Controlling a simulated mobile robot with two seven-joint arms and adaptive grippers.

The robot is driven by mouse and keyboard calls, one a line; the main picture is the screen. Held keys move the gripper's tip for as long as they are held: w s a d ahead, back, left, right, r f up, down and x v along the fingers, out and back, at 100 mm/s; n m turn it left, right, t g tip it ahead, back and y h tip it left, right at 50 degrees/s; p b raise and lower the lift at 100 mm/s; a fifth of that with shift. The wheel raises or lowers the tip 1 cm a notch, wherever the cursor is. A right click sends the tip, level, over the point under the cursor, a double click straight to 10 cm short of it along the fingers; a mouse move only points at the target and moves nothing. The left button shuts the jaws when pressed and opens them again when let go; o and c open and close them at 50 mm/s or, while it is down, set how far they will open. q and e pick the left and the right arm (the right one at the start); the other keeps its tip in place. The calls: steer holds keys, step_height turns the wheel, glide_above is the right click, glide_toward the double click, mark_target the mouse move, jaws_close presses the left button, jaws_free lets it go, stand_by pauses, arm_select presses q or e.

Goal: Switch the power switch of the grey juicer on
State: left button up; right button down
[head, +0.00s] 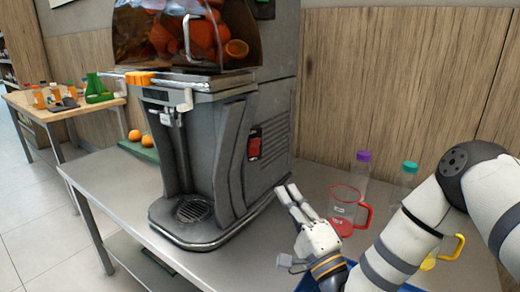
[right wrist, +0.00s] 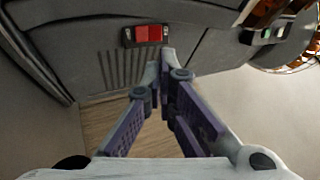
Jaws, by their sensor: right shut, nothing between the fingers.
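The grey juicer (head: 228,150) stands on the metal table. Its red power switch (head: 254,146) sits in a dark housing on the juicer's right side. The switch (right wrist: 148,34) also shows in the right wrist view, near the top; I cannot tell for sure which way it is set. My right gripper (head: 286,191) is shut and empty, to the right of the juicer and lower than the switch. In the right wrist view its fingertips (right wrist: 167,56) show just below and right of the switch, with no visible contact. My left gripper is not in view.
A red-handled jug (head: 345,206), a purple-capped bottle (head: 361,172) and a teal-capped bottle (head: 406,180) stand right of my right gripper. A yellow-handled jug (head: 457,247) is partly behind my arm. Oranges (head: 135,135) lie on a green board left of the juicer.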

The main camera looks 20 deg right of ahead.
mark_target(256, 142)
steer(key=x, duration=1.4)
steer(key=shift+w, duration=0.1)
